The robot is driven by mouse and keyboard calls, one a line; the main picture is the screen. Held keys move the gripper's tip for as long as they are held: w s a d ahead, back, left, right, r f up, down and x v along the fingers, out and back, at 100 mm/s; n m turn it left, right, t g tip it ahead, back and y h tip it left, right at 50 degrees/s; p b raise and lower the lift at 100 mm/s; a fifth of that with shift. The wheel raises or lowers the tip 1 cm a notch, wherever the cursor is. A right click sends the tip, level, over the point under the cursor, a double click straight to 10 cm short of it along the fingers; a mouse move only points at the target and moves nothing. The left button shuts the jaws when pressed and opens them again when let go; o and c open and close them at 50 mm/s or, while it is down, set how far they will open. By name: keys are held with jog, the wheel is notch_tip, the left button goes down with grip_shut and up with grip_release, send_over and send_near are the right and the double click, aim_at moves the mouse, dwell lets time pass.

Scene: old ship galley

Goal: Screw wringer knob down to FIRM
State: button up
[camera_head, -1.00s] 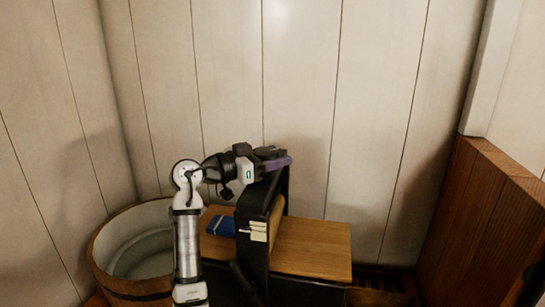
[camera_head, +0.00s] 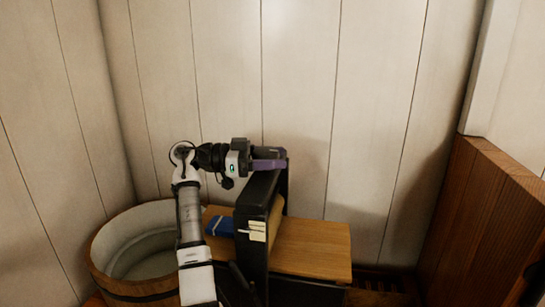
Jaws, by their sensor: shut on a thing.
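The wringer (camera_head: 257,205) is a dark upright frame with a pale roller (camera_head: 277,217), standing on a wooden board. Pale plates (camera_head: 257,231) are fixed to its near side, with a thin light pointer at their left; any lettering is too small to read. My gripper (camera_head: 278,158) comes in level from the left at the frame's top. Its purplish fingers are shut on the wringer knob, which they and the gripper body hide. How far down the knob sits cannot be seen.
A wooden tub (camera_head: 117,260) stands at the left, beside my arm. A blue folded item (camera_head: 219,225) lies on the wooden board (camera_head: 315,250) left of the wringer. Plank walls close in behind, and a brown wooden partition (camera_head: 488,225) stands at right. The board's right part is clear.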

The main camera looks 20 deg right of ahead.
jog(key=shift+m+g, duration=0.3)
jog(key=shift+g, duration=0.2)
jog(key=o, duration=1)
jog(key=b+v, duration=0.1)
jog(key=v, duration=0.6)
jog(key=b+v, duration=0.2)
jog(key=v, duration=0.5)
jog(key=shift+r, duration=0.2)
